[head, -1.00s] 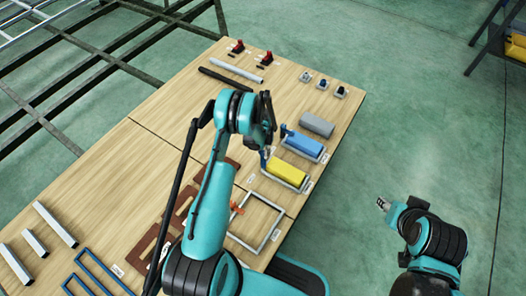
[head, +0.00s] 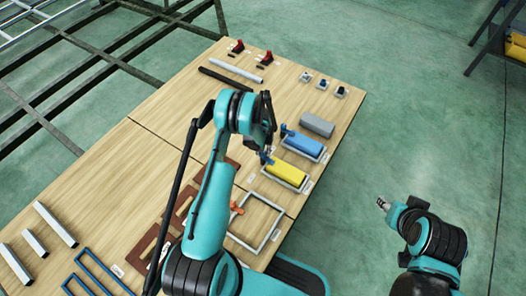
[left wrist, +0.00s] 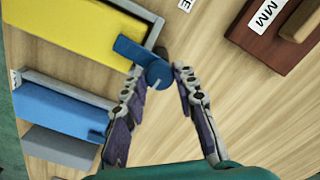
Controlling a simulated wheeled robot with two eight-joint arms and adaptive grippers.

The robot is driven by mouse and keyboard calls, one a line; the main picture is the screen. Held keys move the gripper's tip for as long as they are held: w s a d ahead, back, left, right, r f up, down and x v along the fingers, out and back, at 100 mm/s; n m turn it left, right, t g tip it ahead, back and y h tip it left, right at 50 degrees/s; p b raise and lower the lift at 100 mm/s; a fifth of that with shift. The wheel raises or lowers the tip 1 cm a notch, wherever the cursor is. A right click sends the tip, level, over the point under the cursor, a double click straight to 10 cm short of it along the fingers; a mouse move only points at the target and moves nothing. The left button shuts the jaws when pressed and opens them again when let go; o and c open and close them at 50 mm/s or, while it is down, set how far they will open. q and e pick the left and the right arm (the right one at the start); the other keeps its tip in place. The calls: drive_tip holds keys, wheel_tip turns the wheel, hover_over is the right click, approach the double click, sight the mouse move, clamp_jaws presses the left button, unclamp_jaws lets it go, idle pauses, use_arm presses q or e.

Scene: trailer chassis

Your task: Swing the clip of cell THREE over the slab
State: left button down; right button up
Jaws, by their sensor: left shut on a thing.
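The yellow slab (head: 289,173) lies in its grey frame on the table; it fills the upper left of the left wrist view (left wrist: 75,32). A blue clip (left wrist: 158,73) with a round hub stands at the frame's corner. Its flat arm points toward the slab, and its tip overlaps the slab's near edge in the picture. My left gripper (head: 267,153) is at this clip, with its fingers (left wrist: 158,88) on both sides of the hub. In the head view, my arm partly hides it. My right gripper (head: 383,203) hangs right of the table, apart from everything.
A blue slab (head: 302,146) in a frame, with its own blue clip (head: 285,130), and a grey slab (head: 317,125) lie beyond. An empty grey frame (head: 277,232) with an orange clip (head: 236,208) lies nearer. Brown plates (head: 180,205) are left of my arm.

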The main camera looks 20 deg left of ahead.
use_arm(q)
drive_tip(key=shift+n, duration=0.6)
drive_tip(key=c, duration=1.2)
unclamp_jaws()
wheel_tip(320, 180, up, 12)
